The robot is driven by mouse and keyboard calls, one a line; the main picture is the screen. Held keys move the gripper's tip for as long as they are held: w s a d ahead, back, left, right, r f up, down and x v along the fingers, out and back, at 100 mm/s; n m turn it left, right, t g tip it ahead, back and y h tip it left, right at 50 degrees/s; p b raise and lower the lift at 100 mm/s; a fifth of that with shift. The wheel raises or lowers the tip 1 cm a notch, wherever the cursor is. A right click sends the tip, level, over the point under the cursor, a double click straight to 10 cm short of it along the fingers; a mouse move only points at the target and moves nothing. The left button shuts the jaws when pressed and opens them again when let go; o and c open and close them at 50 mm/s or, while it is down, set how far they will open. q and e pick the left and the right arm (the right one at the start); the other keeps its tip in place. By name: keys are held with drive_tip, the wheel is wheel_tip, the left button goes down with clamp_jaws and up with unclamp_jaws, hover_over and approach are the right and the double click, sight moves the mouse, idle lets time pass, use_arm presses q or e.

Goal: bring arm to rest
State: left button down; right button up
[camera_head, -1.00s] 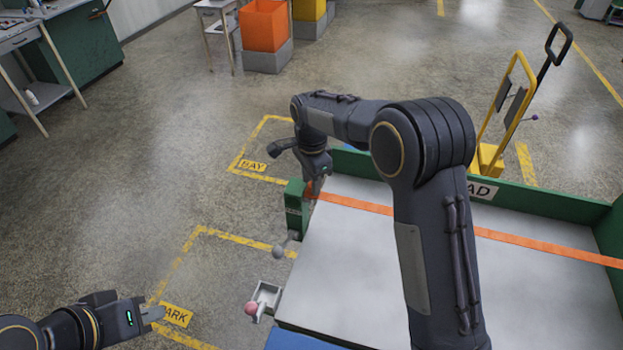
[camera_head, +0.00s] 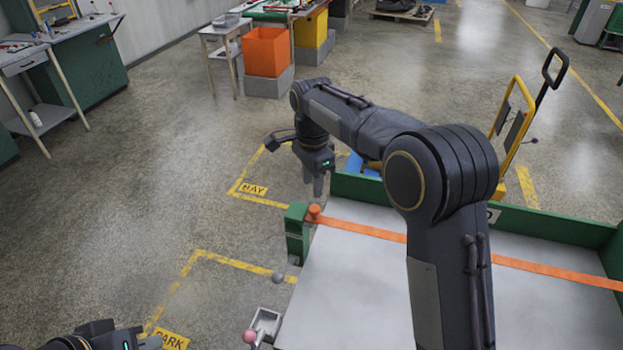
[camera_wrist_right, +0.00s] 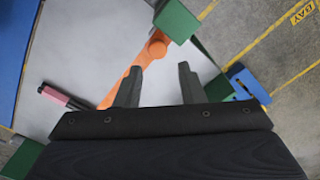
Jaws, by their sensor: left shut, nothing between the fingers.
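My right gripper (camera_head: 318,187) hangs over the far left corner of the bench, above and apart from the orange strap's knobbed end. In the right wrist view its two fingers (camera_wrist_right: 158,85) stand apart with nothing held between them. The orange strap (camera_head: 365,228) lies across the grey top and ends at a green post (camera_head: 297,235); it also shows beyond the fingers in the wrist view (camera_wrist_right: 131,85). My left gripper (camera_head: 150,342) is at the bottom left edge, mostly cut off, shut and empty over the floor.
The grey bench top (camera_head: 350,285) has green side walls (camera_head: 365,190). A small tray (camera_head: 266,322) with a pink ball (camera_head: 250,337) sits at its left edge. A yellow-framed cart (camera_head: 518,130) stands behind. Orange bin (camera_head: 266,52) and work tables are far back. Floor at left is clear.

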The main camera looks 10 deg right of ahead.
drive_tip(key=s+d+r+n+t+y, duration=0.1)
drive_tip(key=s+d+r+n+y, duration=0.15)
drive_tip(key=s+d, duration=0.4)
drive_tip(key=s+d+r+n+t+y, duration=0.1)
drive_tip(key=s+d+r+n, duration=0.2)
drive_tip(key=s+d, duration=0.35)
drive_tip(key=s+a+f+n+t, duration=0.1)
drive_tip(key=s+f+n+t, duration=0.1)
drive_tip(key=s, duration=0.7)
drive_tip(key=s+f+n+t, duration=0.1)
drive_tip(key=s+f+n, duration=0.2)
drive_tip(key=s, duration=0.7)
drive_tip(key=shift+s+a+n+t, duration=0.3)
drive_tip(key=shift+a+n+t, duration=0.1)
drive_tip(key=shift+n, duration=0.65)
drive_tip(key=shift+r, duration=0.1)
